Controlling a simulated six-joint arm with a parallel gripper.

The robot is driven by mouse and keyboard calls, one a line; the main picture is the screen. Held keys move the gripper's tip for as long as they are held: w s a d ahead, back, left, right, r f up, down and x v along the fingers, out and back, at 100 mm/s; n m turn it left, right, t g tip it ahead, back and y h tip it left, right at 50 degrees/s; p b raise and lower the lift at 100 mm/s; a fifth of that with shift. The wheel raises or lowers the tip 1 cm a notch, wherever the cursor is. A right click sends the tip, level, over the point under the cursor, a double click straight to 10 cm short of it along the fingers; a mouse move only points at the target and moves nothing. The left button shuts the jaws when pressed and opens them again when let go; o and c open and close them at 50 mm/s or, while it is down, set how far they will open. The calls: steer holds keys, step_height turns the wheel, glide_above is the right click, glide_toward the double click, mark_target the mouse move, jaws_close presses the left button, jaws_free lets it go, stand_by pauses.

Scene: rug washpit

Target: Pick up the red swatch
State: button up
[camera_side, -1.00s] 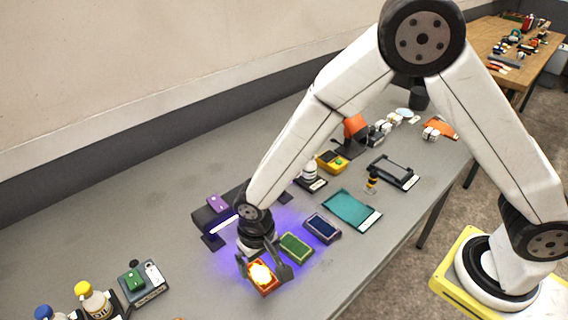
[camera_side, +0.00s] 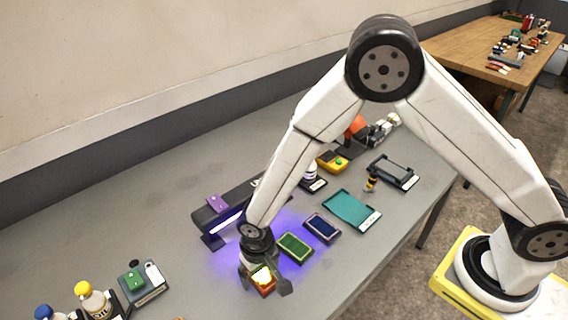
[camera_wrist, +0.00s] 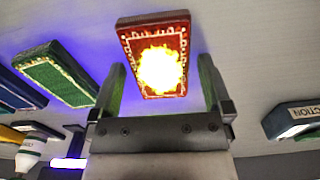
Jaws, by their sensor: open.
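The red swatch (camera_side: 266,291) lies flat on the grey table at the near end of a row. A bright yellow glow covers its middle, and its patterned red border shows in the wrist view (camera_wrist: 134,42). My gripper (camera_side: 264,279) is low over it, with one finger on each side in the side view. In the wrist view my gripper (camera_wrist: 162,72) is open and empty, its fingers spread wider than the swatch. The swatch lies between and partly beyond the fingertips. I cannot tell whether either finger touches it.
A green swatch (camera_side: 296,248) and a blue swatch (camera_side: 322,228) lie close by in the row. A dark bar with a lit violet strip (camera_side: 228,224) stands behind them. Bottles (camera_side: 94,301) stand at lower left.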

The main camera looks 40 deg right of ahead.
steer(key=c, duration=1.1)
steer(key=shift+r, duration=0.15)
steer(key=shift+r, duration=0.7)
steer(key=s+r, duration=0.1)
steer(key=r, duration=0.1)
steer(key=s+d+r, duration=0.1)
steer(key=s+r, duration=0.1)
steer(key=r, duration=0.1)
steer(key=s+d+r, duration=0.1)
steer(key=r, duration=0.1)
steer(key=shift+s+r, duration=0.2)
steer(key=shift+s, duration=0.05)
steer(key=shift+s+d+r, duration=0.65)
steer(key=shift+s, duration=0.7)
steer(key=shift+s+d+r, duration=0.7)
steer(key=shift+s, duration=0.7)
steer(key=shift+s+d+r, duration=0.65)
steer(key=shift+s, duration=0.7)
steer(key=shift+w, duration=0.1)
